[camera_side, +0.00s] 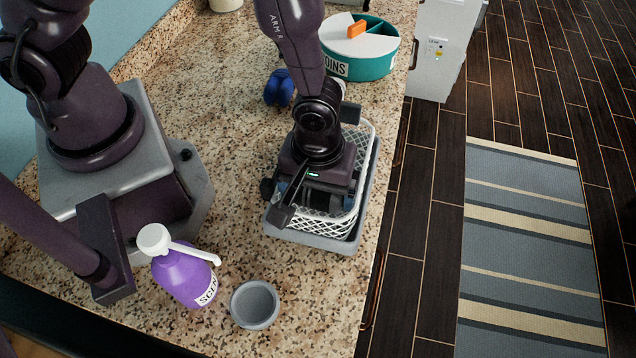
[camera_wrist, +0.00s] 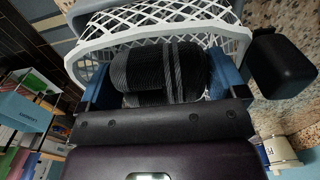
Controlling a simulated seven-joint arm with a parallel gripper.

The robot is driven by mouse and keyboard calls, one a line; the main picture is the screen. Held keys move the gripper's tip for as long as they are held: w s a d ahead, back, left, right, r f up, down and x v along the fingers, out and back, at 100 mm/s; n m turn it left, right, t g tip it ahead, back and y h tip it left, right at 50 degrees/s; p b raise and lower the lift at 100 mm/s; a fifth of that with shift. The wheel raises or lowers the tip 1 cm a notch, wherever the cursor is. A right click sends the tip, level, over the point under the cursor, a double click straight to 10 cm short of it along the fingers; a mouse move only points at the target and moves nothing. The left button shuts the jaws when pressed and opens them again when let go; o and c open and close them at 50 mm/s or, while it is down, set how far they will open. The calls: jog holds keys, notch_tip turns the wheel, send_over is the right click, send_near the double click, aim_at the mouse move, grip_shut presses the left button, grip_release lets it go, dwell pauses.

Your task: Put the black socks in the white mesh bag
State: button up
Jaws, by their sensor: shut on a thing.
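The black socks (camera_wrist: 160,72), a dark ribbed bundle with grey stripes, sit between the blue fingers of my gripper (camera_wrist: 162,82) in the wrist view. The gripper is shut on them. The white mesh bag (camera_wrist: 88,52) is open, and its rim passes around the socks there. In the side view my gripper (camera_side: 312,192) is over the front part of the white mesh bag (camera_side: 365,140), which stands in a grey tray (camera_side: 312,241). The socks are hidden by my gripper in the side view. How deep they are in the bag I cannot tell.
A dark blue bundle (camera_side: 279,88) lies behind the bag, near a teal round tub (camera_side: 370,70) with a white lid. A purple pump bottle (camera_side: 184,277) and a grey cup (camera_side: 246,314) stand at the front. The counter's right edge runs close beside the tray.

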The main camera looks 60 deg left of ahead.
jog(key=shift+f, duration=0.45)
jog(key=o, duration=0.6)
jog(key=shift+o, duration=0.2)
notch_tip(320, 180, up, 13)
jog(key=s+a+r+m+t, duration=0.2)
jog(key=a+r+m, duration=0.2)
jog(key=a+r, duration=0.4)
jog(key=s+a+r+m+t, duration=0.3)
jog(key=a+r+m, duration=0.2)
jog(key=a+r, duration=0.3)
jog(key=shift+s+a+r+t, duration=0.15)
jog(key=shift+a+r+t, duration=0.2)
jog(key=shift+r, duration=0.6)
